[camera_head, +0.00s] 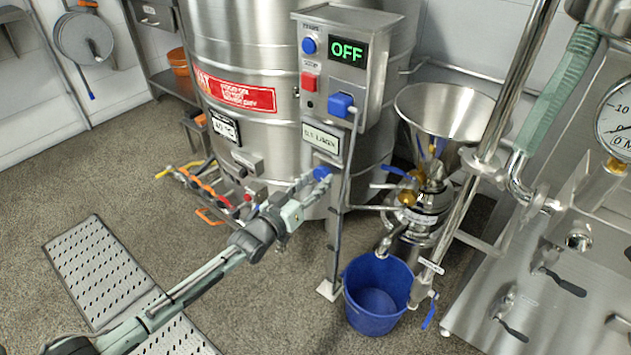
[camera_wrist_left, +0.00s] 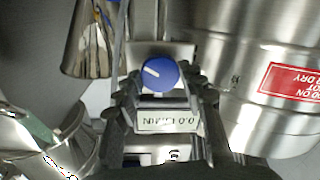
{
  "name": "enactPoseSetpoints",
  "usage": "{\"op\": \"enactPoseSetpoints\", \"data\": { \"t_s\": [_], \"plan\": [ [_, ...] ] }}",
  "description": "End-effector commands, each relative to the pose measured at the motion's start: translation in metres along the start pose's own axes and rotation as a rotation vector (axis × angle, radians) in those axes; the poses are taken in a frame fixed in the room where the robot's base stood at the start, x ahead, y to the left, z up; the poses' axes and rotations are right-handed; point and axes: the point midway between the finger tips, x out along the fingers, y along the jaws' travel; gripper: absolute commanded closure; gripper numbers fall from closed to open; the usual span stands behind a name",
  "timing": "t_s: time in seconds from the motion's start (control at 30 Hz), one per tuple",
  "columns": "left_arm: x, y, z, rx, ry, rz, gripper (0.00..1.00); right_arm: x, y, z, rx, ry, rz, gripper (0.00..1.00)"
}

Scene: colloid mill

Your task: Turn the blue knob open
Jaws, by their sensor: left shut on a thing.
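The blue knob (camera_head: 321,173) sits low on the steel control post, under a small flow label (camera_head: 322,140). In the left wrist view, the round blue knob (camera_wrist_left: 159,73) shows a white line slanting toward the upper left. My left gripper (camera_head: 307,183) reaches it from the lower left and is shut on it. In the left wrist view, the fingers of my left gripper (camera_wrist_left: 161,88) lie on either side of the knob. The finger contact itself is partly hidden. My right gripper is not in view.
The control box (camera_head: 343,62) above reads OFF in green and has another blue knob, a red button and a blue plug. A steel tank (camera_head: 255,55) stands behind. The steel funnel (camera_head: 440,108) and blue bucket (camera_head: 358,312) are to the right.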

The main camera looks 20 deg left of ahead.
Motion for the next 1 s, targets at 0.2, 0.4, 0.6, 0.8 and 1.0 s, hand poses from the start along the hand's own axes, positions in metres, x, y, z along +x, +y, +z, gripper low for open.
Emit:
{"op": "enactPoseSetpoints", "data": {
  "t_s": [0.2,0.4,0.6,0.8,1.0],
  "plan": [
    [0.0,0.0005,0.0004,-0.015,-0.002,0.001,0.89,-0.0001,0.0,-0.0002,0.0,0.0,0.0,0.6],
    [0.0,0.0005,0.0003,-0.016,-0.001,0.001,0.89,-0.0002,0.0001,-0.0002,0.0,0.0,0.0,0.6],
    [0.0,0.0005,0.0002,-0.015,-0.001,0.001,0.44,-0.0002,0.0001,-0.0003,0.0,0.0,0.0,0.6],
    [0.0,0.0003,0.0,-0.014,-0.001,0.0,0.39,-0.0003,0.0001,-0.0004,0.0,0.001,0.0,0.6],
    [-0.004,-0.0002,0.0008,-0.013,-0.002,0.0,0.39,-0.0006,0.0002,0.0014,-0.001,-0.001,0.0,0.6]
  ]
}}
